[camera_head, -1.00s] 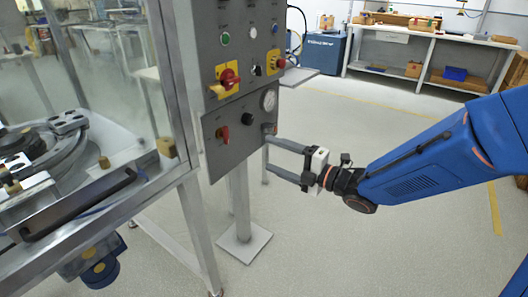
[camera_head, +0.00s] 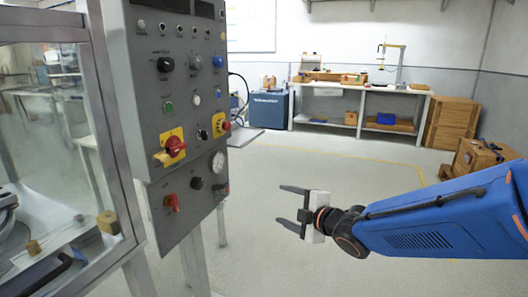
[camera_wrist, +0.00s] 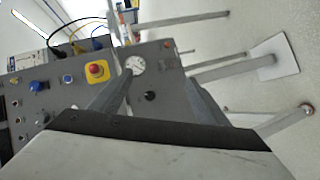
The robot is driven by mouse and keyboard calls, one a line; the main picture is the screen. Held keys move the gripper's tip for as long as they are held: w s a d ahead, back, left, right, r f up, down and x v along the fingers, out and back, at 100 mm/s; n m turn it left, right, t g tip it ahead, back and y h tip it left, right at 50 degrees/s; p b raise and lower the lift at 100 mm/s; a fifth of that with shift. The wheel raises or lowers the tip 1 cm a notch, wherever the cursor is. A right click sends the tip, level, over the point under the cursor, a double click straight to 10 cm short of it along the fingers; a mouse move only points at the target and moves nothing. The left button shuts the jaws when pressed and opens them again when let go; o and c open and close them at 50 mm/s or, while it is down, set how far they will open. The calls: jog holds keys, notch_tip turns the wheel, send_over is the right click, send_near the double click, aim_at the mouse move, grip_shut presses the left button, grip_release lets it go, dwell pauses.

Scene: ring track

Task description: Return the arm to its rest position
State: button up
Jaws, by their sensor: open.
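My gripper (camera_head: 285,207) is in the head view, right of the grey control panel (camera_head: 146,95). Its two dark fingers are spread apart and point left, with nothing between them. A gap of floor shows between the fingertips and the panel. My blue arm reaches in from the right edge. In the wrist view, the fingers (camera_wrist: 155,98) extend toward the panel (camera_wrist: 35,128), with a gauge (camera_wrist: 135,65), a black knob (camera_wrist: 150,96) and a red emergency button on yellow (camera_wrist: 97,71) beyond them.
A glass-walled machine (camera_head: 45,130) stands at the left. The panel carries a red rotary switch (camera_head: 174,146) and several buttons. A workbench (camera_head: 345,105), a blue cabinet (camera_head: 269,108) and wooden crates (camera_head: 452,122) stand at the back. The floor behind my gripper is clear.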

jog(key=s+d+m+g+h, duration=0.1)
jog(key=s+d+m+h, duration=0.4)
jog(key=d, duration=0.4)
jog(key=s+d+m+h, duration=0.25)
jog(key=d+m, duration=0.35)
jog(key=d, duration=0.3)
jog(key=s+d+f+m+g, duration=0.2)
jog(key=s+m, duration=0.3)
jog(key=s, duration=0.5)
jog(key=s+d+f+m+g, duration=0.2)
jog(key=s+d+m+g, duration=0.1)
jog(key=s, duration=0.8)
jog(key=shift+s+f+m+g+h, duration=0.15)
jog(key=shift+f+m+g+h, duration=0.2)
jog(key=shift+m+g, duration=0.6)
